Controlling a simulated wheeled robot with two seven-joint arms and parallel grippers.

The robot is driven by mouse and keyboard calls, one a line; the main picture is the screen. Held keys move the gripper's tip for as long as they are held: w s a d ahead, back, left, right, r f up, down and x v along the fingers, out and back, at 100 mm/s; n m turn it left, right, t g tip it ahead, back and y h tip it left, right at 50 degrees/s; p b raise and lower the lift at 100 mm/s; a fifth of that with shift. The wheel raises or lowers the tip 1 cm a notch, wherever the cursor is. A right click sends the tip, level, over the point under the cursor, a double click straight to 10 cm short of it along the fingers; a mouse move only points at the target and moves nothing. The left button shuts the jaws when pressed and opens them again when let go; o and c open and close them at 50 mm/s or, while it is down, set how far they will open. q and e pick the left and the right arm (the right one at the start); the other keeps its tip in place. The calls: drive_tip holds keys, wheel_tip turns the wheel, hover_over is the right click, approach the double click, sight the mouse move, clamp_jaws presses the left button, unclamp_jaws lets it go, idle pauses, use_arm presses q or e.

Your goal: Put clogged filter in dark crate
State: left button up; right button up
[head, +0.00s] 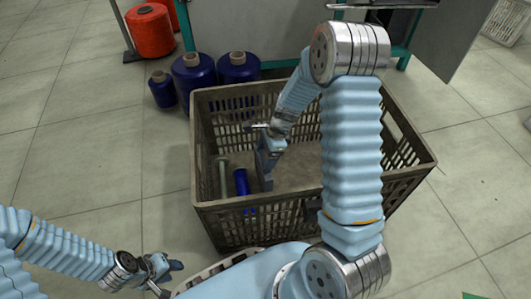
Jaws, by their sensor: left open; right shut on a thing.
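The dark crate (201,150) is a grey-brown slatted box standing on the floor in the middle of the head view. My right arm reaches down into it. My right gripper (264,147) is inside the crate's outline, left of its middle, and is shut on a narrow flat grey piece (265,170), which appears to be the clogged filter. The hand and wrist hide part of it, and I cannot tell whether it touches the crate floor. My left gripper (169,277) is open and empty at the lower left, outside the crate.
A grey-green tube (223,180) and a blue tube (241,184) stand in the crate's left part. Blue spools (193,77) stand behind the crate, with a red spool (149,33) further back. A cabinet (250,25) stands behind. The floor at left is clear.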

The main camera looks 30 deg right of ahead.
drive_tip(key=shift+f, duration=0.3)
drive_tip(key=o, duration=1)
drive_tip(key=shift+o, duration=0.2)
wheel_tip(320, 180, up, 30)
drive_tip(key=p, duration=2)
